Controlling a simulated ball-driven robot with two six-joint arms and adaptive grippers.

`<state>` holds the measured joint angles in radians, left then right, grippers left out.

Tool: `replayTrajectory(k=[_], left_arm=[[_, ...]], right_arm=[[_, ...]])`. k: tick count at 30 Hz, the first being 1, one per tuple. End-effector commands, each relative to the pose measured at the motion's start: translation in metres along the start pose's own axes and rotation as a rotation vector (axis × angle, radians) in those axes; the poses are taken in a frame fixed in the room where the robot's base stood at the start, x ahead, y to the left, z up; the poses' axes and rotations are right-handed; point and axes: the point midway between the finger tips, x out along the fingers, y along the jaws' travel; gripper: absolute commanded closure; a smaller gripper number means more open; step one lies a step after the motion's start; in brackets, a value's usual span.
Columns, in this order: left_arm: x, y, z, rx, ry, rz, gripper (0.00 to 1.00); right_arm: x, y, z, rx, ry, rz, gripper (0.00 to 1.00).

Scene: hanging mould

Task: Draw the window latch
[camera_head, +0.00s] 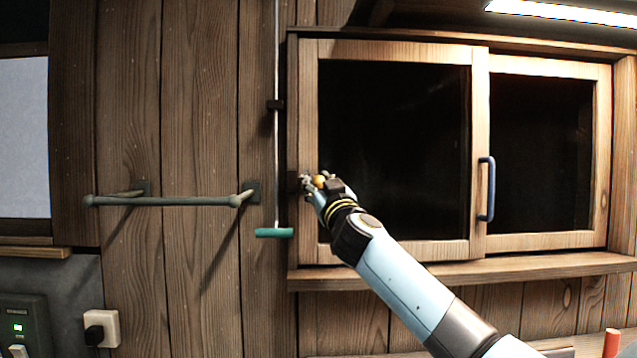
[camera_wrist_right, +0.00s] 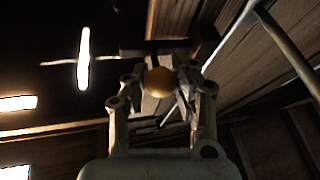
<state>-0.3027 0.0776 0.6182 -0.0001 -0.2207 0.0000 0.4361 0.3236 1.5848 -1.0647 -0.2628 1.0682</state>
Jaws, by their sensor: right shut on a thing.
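The window latch (camera_head: 319,181) shows as a small orange-yellow knob at the left upright of the wood-framed window (camera_head: 480,130). My right gripper (camera_head: 312,185) is at this knob and shut on it. In the right wrist view the round latch knob (camera_wrist_right: 160,82) sits between the fingers of my right gripper (camera_wrist_right: 163,90). The rest of the latch is mostly hidden by the fingers. The window has two dark panes and a blue handle (camera_head: 486,188) on its middle upright. My left gripper is out of view.
A thin hanging rod with a teal crosspiece (camera_head: 273,232) is just left of the window. A green-grey bar (camera_head: 165,201) is mounted further left on the plank wall. A wooden sill (camera_head: 560,267) runs below the window. A switch panel and socket are at lower left.

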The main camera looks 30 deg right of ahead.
Motion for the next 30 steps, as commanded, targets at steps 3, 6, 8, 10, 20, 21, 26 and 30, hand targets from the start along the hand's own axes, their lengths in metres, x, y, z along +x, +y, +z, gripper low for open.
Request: replayTrajectory(k=[3, 6, 8, 10, 20, 21, 26, 30], left_arm=[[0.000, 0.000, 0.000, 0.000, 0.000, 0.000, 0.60], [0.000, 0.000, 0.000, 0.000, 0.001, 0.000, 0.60], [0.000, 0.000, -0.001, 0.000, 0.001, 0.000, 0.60], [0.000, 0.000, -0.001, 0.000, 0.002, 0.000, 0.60], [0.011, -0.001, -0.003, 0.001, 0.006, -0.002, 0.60], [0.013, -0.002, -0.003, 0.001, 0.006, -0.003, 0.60], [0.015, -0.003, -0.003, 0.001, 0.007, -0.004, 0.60], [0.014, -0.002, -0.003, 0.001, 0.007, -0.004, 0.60]], right_arm=[[0.000, 0.000, 0.000, 0.000, 0.000, 0.000, 1.00], [0.000, 0.000, 0.000, 0.000, -0.001, 0.000, 1.00], [0.000, 0.000, 0.001, 0.000, -0.001, 0.000, 1.00], [0.000, 0.000, 0.001, 0.001, -0.001, 0.000, 1.00], [-0.008, 0.023, 0.007, -0.003, -0.002, 0.001, 1.00], [-0.010, 0.029, 0.008, -0.003, -0.003, 0.000, 1.00], [-0.012, 0.037, 0.008, 0.001, -0.007, -0.002, 1.00], [-0.012, 0.036, 0.009, 0.001, -0.008, -0.002, 1.00]])
